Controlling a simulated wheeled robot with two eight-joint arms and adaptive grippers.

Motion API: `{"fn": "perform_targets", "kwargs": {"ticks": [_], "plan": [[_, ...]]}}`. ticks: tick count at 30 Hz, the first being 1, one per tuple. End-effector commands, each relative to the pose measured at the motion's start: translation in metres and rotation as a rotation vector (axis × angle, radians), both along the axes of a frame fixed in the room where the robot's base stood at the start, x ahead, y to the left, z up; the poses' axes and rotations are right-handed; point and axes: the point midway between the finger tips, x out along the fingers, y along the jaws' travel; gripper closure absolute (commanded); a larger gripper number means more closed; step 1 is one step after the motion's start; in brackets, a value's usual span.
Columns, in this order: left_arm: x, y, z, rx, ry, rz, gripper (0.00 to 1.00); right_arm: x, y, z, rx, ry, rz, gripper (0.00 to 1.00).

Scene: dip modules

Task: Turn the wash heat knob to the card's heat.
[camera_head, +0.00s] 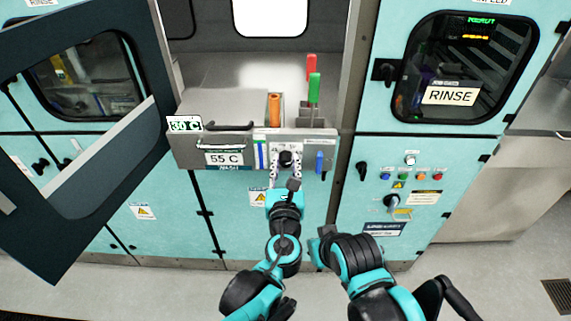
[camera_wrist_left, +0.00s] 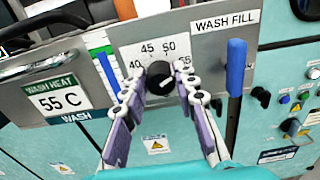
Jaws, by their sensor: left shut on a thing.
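The wash heat knob (camera_wrist_left: 159,76) is a black round knob on a pale dial plate (camera_wrist_left: 130,55) marked 40, 45, 50 and 55. In the head view the knob (camera_head: 286,158) sits on the front of the grey wash panel. The knob's pointer is too dark to read. The card (camera_wrist_left: 56,101) left of the dial reads WASH HEAT 55 C, and it also shows in the head view (camera_head: 224,158). My left gripper (camera_wrist_left: 158,84) is shut on the knob, one fingertip on each side. My right arm shows at the lower right, but its fingers do not.
A blue lever (camera_wrist_left: 235,70) stands right of the dial under the WASH FILL label. An orange cylinder (camera_head: 274,110) and red and green handles (camera_head: 314,88) rise behind the panel. An open dark-framed door (camera_head: 130,75) hangs at left. The RINSE unit (camera_head: 450,96) stands right.

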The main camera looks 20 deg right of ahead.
Motion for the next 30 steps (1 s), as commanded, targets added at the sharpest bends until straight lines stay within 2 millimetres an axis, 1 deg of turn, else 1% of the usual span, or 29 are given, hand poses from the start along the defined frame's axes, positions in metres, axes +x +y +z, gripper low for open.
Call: {"fn": "perform_targets", "kwargs": {"ticks": [6, 12, 27, 28, 29, 30], "plan": [[0.0007, -0.0006, 0.0011, 0.111, -0.033, 0.001, 1.00, 0.0000, 0.0000, 0.0000, 0.000, 0.000, 0.000, 1.00], [0.0006, -0.0008, 0.0010, 0.164, -0.048, 0.001, 1.00, 0.0000, 0.0000, -0.0001, 0.000, 0.000, 0.000, 1.00], [0.0005, -0.0010, 0.0010, 0.181, -0.053, 0.001, 1.00, 0.0000, 0.0000, -0.0001, 0.000, 0.000, 0.000, 1.00], [0.0005, -0.0010, 0.0010, 0.181, -0.053, 0.000, 0.69, 0.0000, 0.0000, -0.0001, 0.000, 0.000, 0.000, 1.00], [0.0005, -0.0009, 0.0009, 0.181, -0.053, 0.000, 0.61, 0.0000, 0.0000, -0.0001, 0.000, 0.000, 0.000, 1.00], [0.0004, -0.0008, 0.0009, 0.180, -0.053, 0.000, 0.51, 0.0000, 0.0000, -0.0001, 0.000, 0.000, 0.000, 1.00]]}}
